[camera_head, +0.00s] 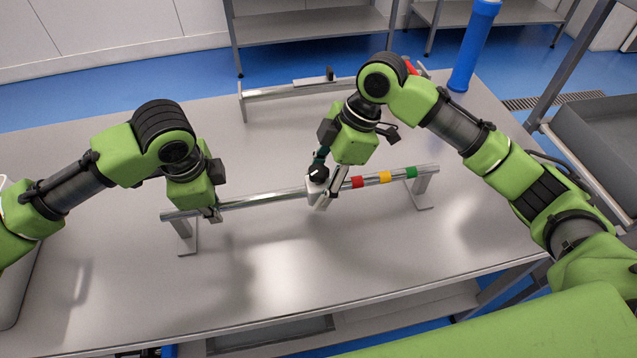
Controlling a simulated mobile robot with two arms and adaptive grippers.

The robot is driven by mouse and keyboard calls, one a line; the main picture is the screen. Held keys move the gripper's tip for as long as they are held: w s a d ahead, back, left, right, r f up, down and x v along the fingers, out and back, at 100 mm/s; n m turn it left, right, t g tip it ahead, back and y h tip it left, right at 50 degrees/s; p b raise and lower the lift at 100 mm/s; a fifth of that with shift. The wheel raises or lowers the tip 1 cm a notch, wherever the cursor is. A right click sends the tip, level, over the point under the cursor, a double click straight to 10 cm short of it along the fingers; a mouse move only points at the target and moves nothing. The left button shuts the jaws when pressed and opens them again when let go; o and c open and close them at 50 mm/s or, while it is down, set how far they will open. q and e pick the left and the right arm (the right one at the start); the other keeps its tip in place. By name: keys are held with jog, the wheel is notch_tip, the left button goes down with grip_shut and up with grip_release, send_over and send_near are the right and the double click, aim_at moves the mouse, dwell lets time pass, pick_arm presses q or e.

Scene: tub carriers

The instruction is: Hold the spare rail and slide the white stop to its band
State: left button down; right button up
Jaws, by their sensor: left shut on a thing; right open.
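A metal rail (260,199) stands level on two end supports across the middle of the table. Red (357,182), yellow (385,177) and green (411,172) bands mark its right half. The white stop (312,188) sits on the rail, just left of the red band and partly hidden by my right gripper. My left gripper (213,213) is shut on the rail near its left end. My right gripper (323,190) is open, with its fingers around the white stop; contact is hard to tell.
A second rail (275,93) on supports stands at the back of the table (260,280). A blue cylinder (474,42) stands at the back right corner, with a red item (410,66) left of it. A grey bin (603,130) is at the right. The table front is clear.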

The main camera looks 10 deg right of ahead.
jog(key=shift+a+f, duration=0.1)
jog(key=shift+f, duration=0.1)
jog(key=shift+c, duration=0.4)
grip_shut()
jog(key=shift+d, duration=1.65)
jog(key=shift+o, duration=0.4)
grip_release()
jog(key=shift+a, duration=0.1)
jog(key=shift+r, duration=0.15)
jog(key=v, duration=1.1)
jog(key=shift+r, duration=0.4)
